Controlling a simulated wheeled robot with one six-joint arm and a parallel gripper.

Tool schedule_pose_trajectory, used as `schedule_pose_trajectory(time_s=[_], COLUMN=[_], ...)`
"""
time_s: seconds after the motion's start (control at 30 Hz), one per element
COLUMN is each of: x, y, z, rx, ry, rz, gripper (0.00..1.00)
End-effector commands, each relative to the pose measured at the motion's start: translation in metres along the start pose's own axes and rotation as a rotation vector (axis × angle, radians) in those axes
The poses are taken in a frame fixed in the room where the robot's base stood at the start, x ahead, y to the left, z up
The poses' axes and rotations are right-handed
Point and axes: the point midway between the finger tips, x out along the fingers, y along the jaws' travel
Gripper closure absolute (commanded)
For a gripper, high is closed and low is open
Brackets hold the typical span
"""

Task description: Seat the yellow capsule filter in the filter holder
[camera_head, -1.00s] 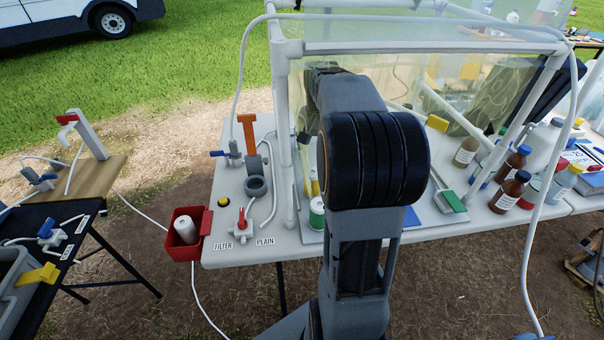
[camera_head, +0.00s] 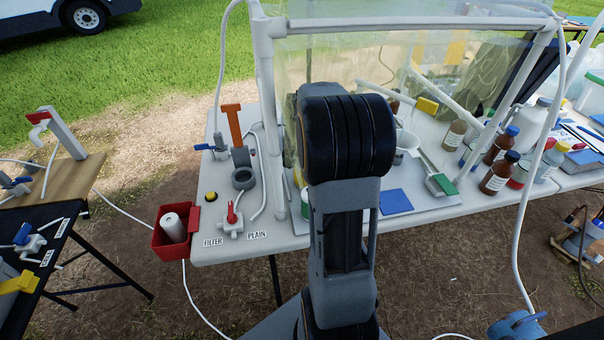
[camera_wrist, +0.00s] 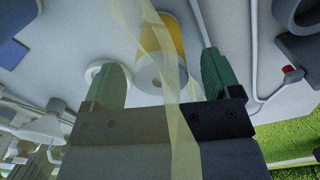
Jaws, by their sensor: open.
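The yellow capsule filter (camera_wrist: 173,40), a pale cylinder with a yellow band, stands between and just beyond my gripper's fingers in the wrist view. My gripper (camera_wrist: 161,60) is open, its two green fingers wide apart and not visibly touching the filter. A translucent yellowish strip of plastic film (camera_wrist: 150,30) hangs across the filter. In the head view my arm hides the gripper, and only a sliver of yellow shows behind the frame post. The filter holder seems to be the grey ring (camera_head: 243,179) on the white table; a grey ring (camera_wrist: 298,12) also shows in the wrist view.
A white pipe frame (camera_head: 268,90) with clear sheeting stands around the work area. A red-handled valve (camera_head: 232,214), an orange T-shaped piece (camera_head: 233,122) and tubing lie near the ring. A red bin (camera_head: 172,240) hangs at the table's left edge. Brown bottles (camera_head: 497,175) stand right.

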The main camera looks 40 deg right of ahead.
Motion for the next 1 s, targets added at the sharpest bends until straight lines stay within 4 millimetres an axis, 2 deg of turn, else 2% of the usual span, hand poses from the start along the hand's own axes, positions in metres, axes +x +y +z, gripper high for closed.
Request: schedule_pose_trajectory(time_s=[0.03, 0.17, 0.47, 1.0], x=[0.009, 0.019, 0.022, 0.022], y=[0.000, 0.000, 0.000, 0.000], z=[0.000, 0.000, 0.000, 0.000], rx=[0.000, 0.000, -0.001, -0.001], ry=[-0.002, -0.001, 0.000, 0.000], rz=[0.001, 0.000, 0.000, 0.000], gripper=[0.17, 0.17, 0.17, 0.67])
